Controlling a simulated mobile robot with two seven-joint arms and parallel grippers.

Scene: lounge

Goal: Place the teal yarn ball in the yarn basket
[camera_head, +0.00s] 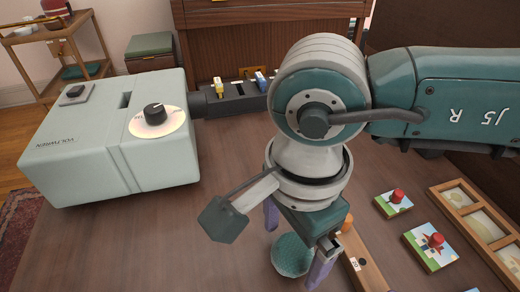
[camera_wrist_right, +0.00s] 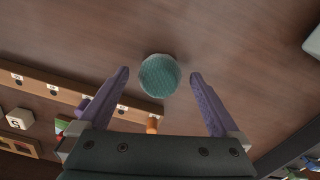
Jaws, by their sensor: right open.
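The teal yarn ball (camera_head: 291,256) lies on the brown wooden table, below my right gripper (camera_head: 293,259). In the right wrist view the teal yarn ball (camera_wrist_right: 159,76) shows between the tips of the two purple fingers of my right gripper (camera_wrist_right: 160,74). The fingers are spread wide and I see a gap on both sides of the ball. The height of the fingertips over the table is hard to tell. The yarn basket is not seen in either view. My left gripper is not in view.
A narrow wooden board (camera_head: 362,265) with an orange peg lies close to the right of the ball. Puzzle pieces with red knobs (camera_head: 429,247) and a wooden puzzle tray (camera_head: 480,225) lie further right. A pale projector-like machine (camera_head: 95,150) stands at left. Table at front left is clear.

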